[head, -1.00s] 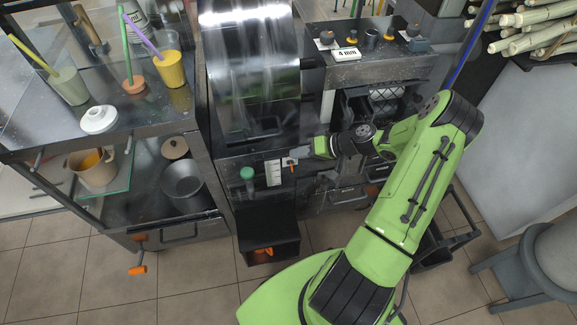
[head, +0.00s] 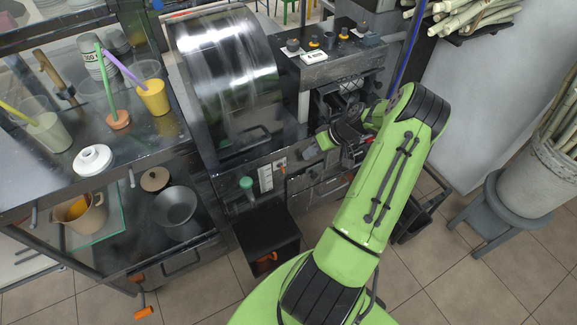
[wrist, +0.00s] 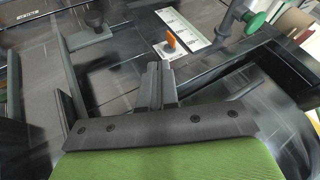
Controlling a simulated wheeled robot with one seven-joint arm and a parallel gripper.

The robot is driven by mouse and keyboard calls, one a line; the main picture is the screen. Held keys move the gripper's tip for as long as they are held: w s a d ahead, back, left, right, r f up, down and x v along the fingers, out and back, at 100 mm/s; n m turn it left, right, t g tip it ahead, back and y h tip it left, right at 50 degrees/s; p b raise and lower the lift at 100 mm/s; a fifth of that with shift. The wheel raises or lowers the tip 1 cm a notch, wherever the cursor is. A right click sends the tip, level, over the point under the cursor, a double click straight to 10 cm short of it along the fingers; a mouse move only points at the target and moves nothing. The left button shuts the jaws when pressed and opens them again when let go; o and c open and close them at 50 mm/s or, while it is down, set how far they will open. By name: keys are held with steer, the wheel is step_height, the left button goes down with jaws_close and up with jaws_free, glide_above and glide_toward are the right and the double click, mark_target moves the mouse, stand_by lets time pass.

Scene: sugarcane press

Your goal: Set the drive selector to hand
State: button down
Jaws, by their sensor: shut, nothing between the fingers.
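The drive selector appears to be the small orange knob (wrist: 171,40) at a white marked plate (wrist: 184,28) on the dark machine front. The plate also shows in the head view (head: 265,178), with a small orange spot (head: 282,170) to its right. Which marking the knob points to is too small and blurred to read. My gripper (wrist: 155,68) is shut and empty in the wrist view, its fingertips below the knob in the picture and apart from it. In the head view my gripper (head: 307,156) is just right of the plate, its fingertips hard to make out.
A green-capped control (head: 246,183) sits left of the plate. A dark open bin (head: 268,232) stands below. The shiny drum cover (head: 225,70) rises above. A shelf with cups (head: 153,96) is at left, and a stool with a bucket (head: 520,185) at right.

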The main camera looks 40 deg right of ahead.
mark_target(282, 168)
steer(key=b+x, duration=0.2)
steer(key=x, duration=0.8)
steer(key=shift+w+a, duration=0.1)
